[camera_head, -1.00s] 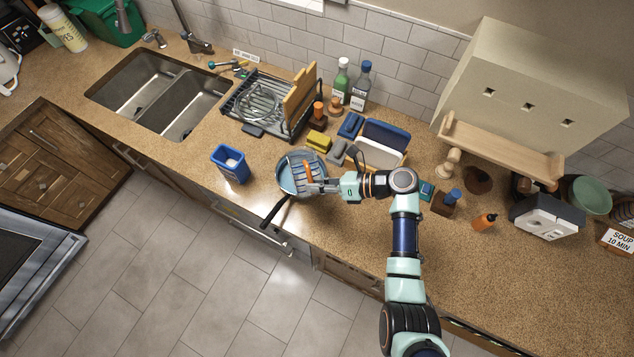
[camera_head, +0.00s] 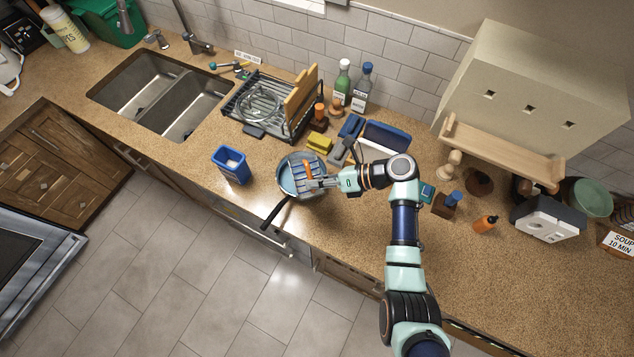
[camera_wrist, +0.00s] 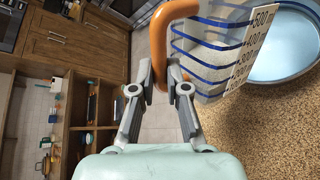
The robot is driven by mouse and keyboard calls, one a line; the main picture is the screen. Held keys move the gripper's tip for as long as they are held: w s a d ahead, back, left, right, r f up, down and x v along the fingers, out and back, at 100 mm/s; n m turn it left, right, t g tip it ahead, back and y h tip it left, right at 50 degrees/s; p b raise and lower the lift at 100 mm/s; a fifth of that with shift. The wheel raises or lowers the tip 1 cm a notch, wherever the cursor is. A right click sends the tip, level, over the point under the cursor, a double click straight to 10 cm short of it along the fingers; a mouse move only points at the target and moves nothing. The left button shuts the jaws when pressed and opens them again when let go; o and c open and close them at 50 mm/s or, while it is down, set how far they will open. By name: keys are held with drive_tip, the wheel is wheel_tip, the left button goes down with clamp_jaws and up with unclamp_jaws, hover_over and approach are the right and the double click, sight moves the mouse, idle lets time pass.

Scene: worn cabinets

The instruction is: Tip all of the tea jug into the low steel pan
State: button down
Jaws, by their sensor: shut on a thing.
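My gripper (camera_wrist: 160,88) is shut on the orange handle (camera_wrist: 160,40) of the clear jug. The jug (camera_wrist: 215,50) has blue bands and a white number scale in the wrist view. In the head view the jug (camera_head: 298,168) is over the low steel pan (camera_head: 284,184) and covers much of it. The pan also shows in the wrist view (camera_wrist: 270,72), beyond the jug, with a pale blue inside. The jug looks tilted; how far I cannot tell. I cannot make out tea in the jug or in the pan.
A blue bin (camera_head: 230,166) stands left of the pan. A yellow sponge (camera_head: 318,142) and a blue-rimmed tray (camera_head: 388,136) are behind. The pan's black handle (camera_head: 275,211) points to the counter's front edge. A dish rack (camera_head: 265,105) stands farther back.

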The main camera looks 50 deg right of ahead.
idle(0.3)
drive_tip(key=shift+w+d+r+m+g, duration=0.15)
drive_tip(key=shift+w+m+g, duration=0.1)
drive_tip(key=shift+m+g, duration=0.05)
idle(0.3)
drive_tip(key=shift+w+d+r+m+g, duration=0.15)
drive_tip(key=shift+w+d+m+g, duration=0.1)
drive_tip(key=shift+w+m+g, duration=0.1)
drive_tip(key=shift+y, duration=0.3)
drive_tip(key=shift+w, duration=0.1)
drive_tip(key=shift+w+d+m+g, duration=0.25)
drive_tip(key=shift+m+g, duration=0.1)
drive_tip(key=shift+g, duration=0.1)
drive_tip(key=shift+w, duration=0.1)
